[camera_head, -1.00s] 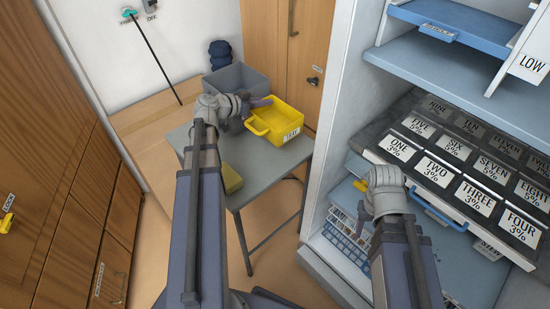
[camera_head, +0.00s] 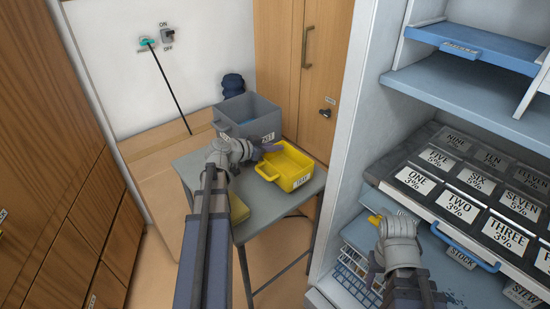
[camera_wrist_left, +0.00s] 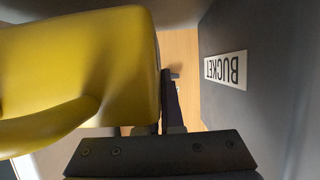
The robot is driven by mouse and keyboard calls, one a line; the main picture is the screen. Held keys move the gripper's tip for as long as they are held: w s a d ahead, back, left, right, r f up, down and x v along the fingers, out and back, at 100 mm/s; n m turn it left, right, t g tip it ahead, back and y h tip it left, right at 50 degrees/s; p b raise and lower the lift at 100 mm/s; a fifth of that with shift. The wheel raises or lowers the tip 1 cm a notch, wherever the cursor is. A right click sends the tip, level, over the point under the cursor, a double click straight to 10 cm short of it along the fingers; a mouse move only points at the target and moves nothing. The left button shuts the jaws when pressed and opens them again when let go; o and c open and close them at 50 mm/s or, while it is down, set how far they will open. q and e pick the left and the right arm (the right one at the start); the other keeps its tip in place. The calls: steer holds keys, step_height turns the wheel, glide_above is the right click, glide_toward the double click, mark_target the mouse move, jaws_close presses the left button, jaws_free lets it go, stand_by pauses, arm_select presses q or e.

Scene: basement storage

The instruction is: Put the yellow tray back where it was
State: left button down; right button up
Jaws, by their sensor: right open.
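The yellow tray (camera_head: 288,178), labelled TRAY, is over the right part of a small grey table (camera_head: 205,168). It fills the left of the left wrist view (camera_wrist_left: 80,70). My left gripper (camera_head: 270,148) is at the tray's far left rim; it appears shut on that rim, though the fingers are mostly hidden. I cannot tell whether the tray touches the tabletop. My right gripper (camera_head: 380,222) is open in front of the white cabinet's lower shelf, apart from the tray.
A grey bucket (camera_head: 250,110) stands just behind the tray; its label shows in the left wrist view (camera_wrist_left: 225,68). A yellow block (camera_head: 238,208) lies on the table, partly behind my left arm. The cabinet, with a labelled black panel (camera_head: 465,205), stands right. Wooden cupboards (camera_head: 60,150) line the left.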

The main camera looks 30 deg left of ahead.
mark_target(281, 154)
arm_select(q)
steer(key=shift+f+b, duration=1.2)
steer(key=shift+f, duration=0.4)
steer(key=shift+f, duration=0.2)
steer(key=c, duration=1.1)
jaws_free()
steer(key=shift+r, duration=0.1)
steer(key=shift+r, duration=0.15)
steer(key=shift+p+v, duration=2.3)
steer(key=shift+v, duration=3.7)
